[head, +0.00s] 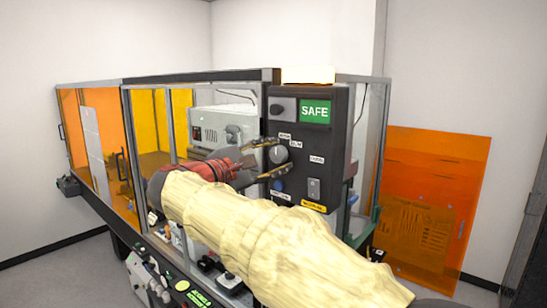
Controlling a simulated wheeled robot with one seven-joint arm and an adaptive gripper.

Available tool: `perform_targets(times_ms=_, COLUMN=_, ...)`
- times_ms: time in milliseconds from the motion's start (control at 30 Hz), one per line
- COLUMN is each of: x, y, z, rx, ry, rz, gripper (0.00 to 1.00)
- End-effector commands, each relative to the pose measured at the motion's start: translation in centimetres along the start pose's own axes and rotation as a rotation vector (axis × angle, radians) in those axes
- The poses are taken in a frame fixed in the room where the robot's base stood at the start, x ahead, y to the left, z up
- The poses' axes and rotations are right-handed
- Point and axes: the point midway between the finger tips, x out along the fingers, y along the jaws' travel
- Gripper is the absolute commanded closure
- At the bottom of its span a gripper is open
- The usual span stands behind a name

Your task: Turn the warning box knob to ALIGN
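The dark warning box (339,150) is mounted on the front of the glass enclosure, with a lit green SAFE sign (314,111) at its top. Its round grey knob (279,154) sits mid-left on the face, among small white labels that are too small to read fully. My gripper (282,156) reaches in from the left with its fingers spread, one above and one below the knob. I cannot tell whether the fingers touch it. My arm, in a pale sleeve, hides the area below. The knob's pointer direction is not clear.
The box also carries a black upper-left switch (282,108), a blue button (278,186) and a grey rocker switch (314,188). Glass panels and dark posts stand close around my gripper. An orange panel (430,205) leans against the right wall.

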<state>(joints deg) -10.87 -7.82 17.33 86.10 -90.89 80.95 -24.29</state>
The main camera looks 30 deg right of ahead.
Motion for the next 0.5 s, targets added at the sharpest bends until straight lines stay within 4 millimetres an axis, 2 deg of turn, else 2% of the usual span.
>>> perform_targets(times_ms=367, x=-0.1, y=0.0, z=0.0, rx=0.000, ry=0.000, rz=0.000, gripper=0.49)
perform_targets(times_ms=500, x=-1.1, y=0.0, z=-0.1, rx=0.000, ry=0.002, rz=0.001, gripper=0.49)
